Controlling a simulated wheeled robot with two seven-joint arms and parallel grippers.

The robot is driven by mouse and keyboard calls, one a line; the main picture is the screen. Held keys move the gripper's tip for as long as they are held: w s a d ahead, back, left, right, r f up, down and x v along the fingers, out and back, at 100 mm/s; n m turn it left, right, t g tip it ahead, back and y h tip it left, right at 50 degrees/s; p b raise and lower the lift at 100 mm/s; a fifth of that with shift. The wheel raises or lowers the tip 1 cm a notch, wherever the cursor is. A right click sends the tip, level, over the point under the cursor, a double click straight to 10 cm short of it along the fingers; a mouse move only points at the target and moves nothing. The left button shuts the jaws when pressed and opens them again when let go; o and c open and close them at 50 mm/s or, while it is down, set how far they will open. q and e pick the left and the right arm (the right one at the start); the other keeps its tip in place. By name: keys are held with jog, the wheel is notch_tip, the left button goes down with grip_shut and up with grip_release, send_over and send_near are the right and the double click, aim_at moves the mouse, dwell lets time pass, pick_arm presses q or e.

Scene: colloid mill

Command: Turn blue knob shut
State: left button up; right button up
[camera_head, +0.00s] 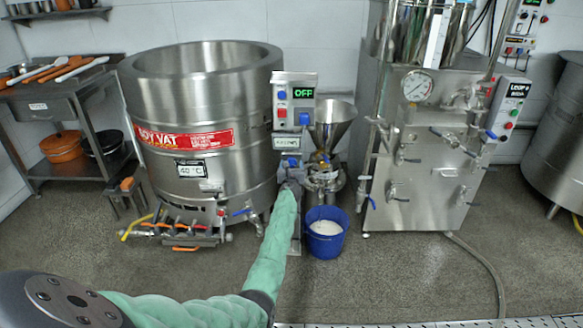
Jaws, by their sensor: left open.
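The colloid mill stands in the middle, with a steel funnel (333,122) on its right and a control box (294,100) reading OFF. Blue parts show on the mill: one on the control box (305,118) and a blue knob (292,162) lower down. My left arm, in a green sleeve, reaches up from the bottom left. My left gripper (293,180) is at the mill's front, just below the lower blue knob. It is small and partly hidden by the forearm. Its jaws are open, and I cannot tell whether they touch the knob. My right gripper is not in view.
A blue bucket (325,232) with white contents stands on the floor below the mill. The large steel soy vat (208,120) with pipes and valves is at left. A steel machine (425,160) with a gauge and blue-handled valves is at right. The front floor is mostly clear.

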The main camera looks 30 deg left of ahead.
pick_arm(q)
jog(key=c, duration=1)
jog(key=shift+o, duration=0.2)
jog(key=shift+m, duration=0.3)
